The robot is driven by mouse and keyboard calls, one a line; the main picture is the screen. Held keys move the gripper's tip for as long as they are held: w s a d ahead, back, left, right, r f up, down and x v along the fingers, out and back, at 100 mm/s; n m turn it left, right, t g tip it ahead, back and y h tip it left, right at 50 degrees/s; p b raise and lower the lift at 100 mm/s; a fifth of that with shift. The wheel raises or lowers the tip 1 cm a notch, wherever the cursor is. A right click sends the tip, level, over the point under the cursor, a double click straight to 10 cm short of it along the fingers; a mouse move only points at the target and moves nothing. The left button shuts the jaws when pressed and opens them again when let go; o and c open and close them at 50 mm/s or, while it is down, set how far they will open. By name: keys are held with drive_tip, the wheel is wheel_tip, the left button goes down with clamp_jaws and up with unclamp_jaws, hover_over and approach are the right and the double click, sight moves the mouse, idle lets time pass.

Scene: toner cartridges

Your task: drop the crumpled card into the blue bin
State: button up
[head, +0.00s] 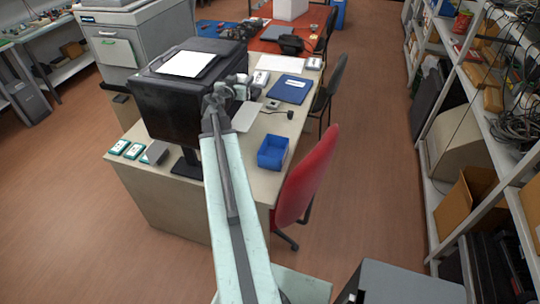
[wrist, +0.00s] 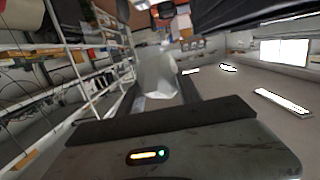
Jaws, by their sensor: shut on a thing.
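My gripper (head: 232,88) is at the end of my raised arm, in front of the black monitor on the desk in the head view. In the wrist view, my gripper (wrist: 158,90) is shut on a pale grey, creased piece, the crumpled card (wrist: 157,76). The card is too small to make out clearly in the head view. The blue bin (head: 272,153) is a small open box on the desk's front right corner, to the right of and below my gripper in the picture. The bin does not show in the wrist view.
A blue folder (head: 290,89) lies behind the bin. A red chair (head: 306,178) stands against the desk's right side. Shelving (head: 470,115) lines the right, with open floor between.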

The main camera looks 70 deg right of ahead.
drive_tip(key=s+d+f+b, duration=0.3)
drive_tip(key=f+b, duration=0.5)
drive_tip(key=s+d+f+b, duration=0.2)
drive_tip(key=d+f+b, duration=0.1)
drive_tip(key=f+b, duration=0.5)
drive_tip(key=s+d+f+b, duration=0.3)
drive_tip(key=f+b, duration=0.6)
drive_tip(key=shift+s+d+f, duration=0.25)
drive_tip(key=shift+s+f, duration=0.1)
wheel_tip(320, 180, down, 6)
drive_tip(key=b, duration=0.6)
drive_tip(key=o, duration=1.4)
drive_tip(key=shift+c, duration=0.2)
